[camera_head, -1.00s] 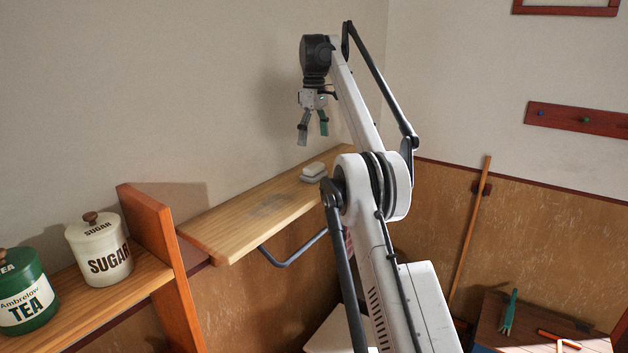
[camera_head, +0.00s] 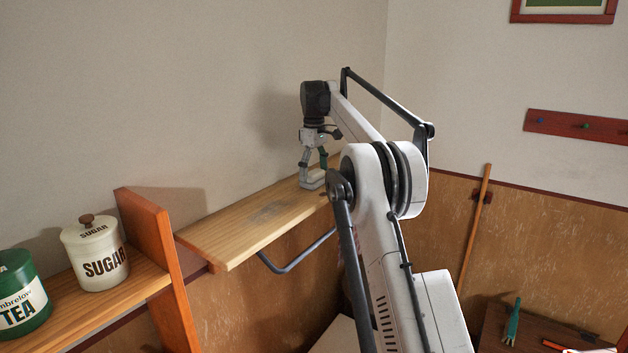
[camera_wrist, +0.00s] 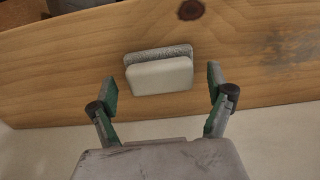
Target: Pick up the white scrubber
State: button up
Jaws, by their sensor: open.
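The white scrubber (camera_head: 313,180) lies on the wooden wall shelf (camera_head: 232,238), near its far end. In the wrist view the white scrubber (camera_wrist: 160,76) shows a smooth white body with a grey textured layer along its far edge. My gripper (camera_head: 314,176) is lowered right over it, pointing down. In the wrist view my gripper (camera_wrist: 163,82) is open, with one finger to the left and one to the right of the scrubber. A gap shows on each side there. Whether the fingertips reach down to the shelf is unclear.
The wall runs along the shelf's back edge. A lower shelf at left holds a sugar canister (camera_head: 95,255) and a green tea canister (camera_head: 22,295), beside an upright orange-brown board (camera_head: 160,265). A grey bracket (camera_head: 295,255) supports the shelf. The shelf's near end is clear.

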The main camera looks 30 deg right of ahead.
aim_at(314, 172)
jog(key=shift+f, duration=0.3)
jog(key=c, duration=1.3)
jog(key=shift+r, duration=0.1)
jog(key=shift+r+p, duration=1.6)
jog(key=shift+r, duration=3.35)
